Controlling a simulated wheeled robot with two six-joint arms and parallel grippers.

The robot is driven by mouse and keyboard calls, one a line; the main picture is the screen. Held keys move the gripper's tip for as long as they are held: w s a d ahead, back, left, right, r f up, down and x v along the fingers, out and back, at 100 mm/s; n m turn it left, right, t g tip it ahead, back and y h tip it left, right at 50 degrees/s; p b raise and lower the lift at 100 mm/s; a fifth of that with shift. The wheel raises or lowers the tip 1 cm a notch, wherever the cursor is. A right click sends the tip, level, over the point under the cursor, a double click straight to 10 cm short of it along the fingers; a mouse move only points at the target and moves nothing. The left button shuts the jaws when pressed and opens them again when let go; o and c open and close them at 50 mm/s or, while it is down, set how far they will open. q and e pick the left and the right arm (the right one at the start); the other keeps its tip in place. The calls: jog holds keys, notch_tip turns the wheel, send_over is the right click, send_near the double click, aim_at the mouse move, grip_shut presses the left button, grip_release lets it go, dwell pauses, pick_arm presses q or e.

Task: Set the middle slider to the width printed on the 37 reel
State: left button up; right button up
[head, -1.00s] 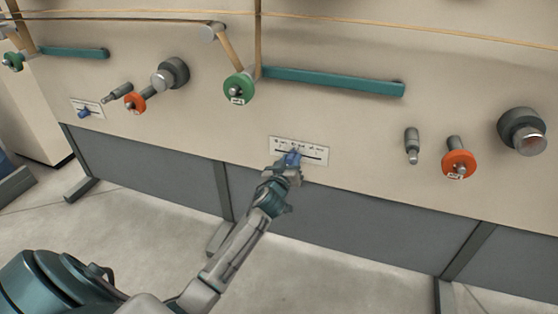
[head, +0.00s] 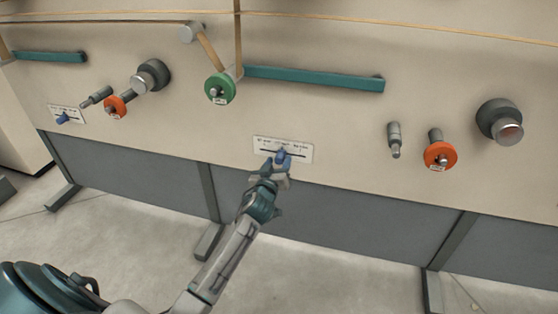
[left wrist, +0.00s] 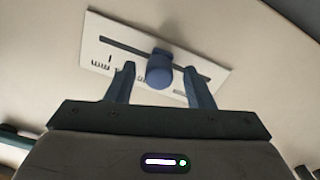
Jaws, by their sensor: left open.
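The middle slider is a blue knob (head: 281,155) on a white scale plate (head: 301,152) with a dark slot. In the left wrist view the blue knob (left wrist: 160,70) sits around the middle of the slot of the white plate (left wrist: 100,35). My left gripper (head: 271,168) is at the plate. In the left wrist view its two fingers (left wrist: 158,84) are open, one on each side of the knob, with gaps visible. The print on the plate is too small to read. A green reel (head: 220,88) with a small white label hangs above left; its number is not legible. My right gripper is not in view.
Orange reels (head: 440,155) and (head: 115,106) sit on the panel at both sides, near dark rollers (head: 499,121). A second slider plate (head: 66,114) is at far left. A teal bar (head: 315,78) runs above. The panel around the plate is clear.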

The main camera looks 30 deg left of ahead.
pick_arm(q)
jog(key=v, duration=0.9)
jog(key=shift+p, duration=0.3)
jog(key=shift+d, duration=0.1)
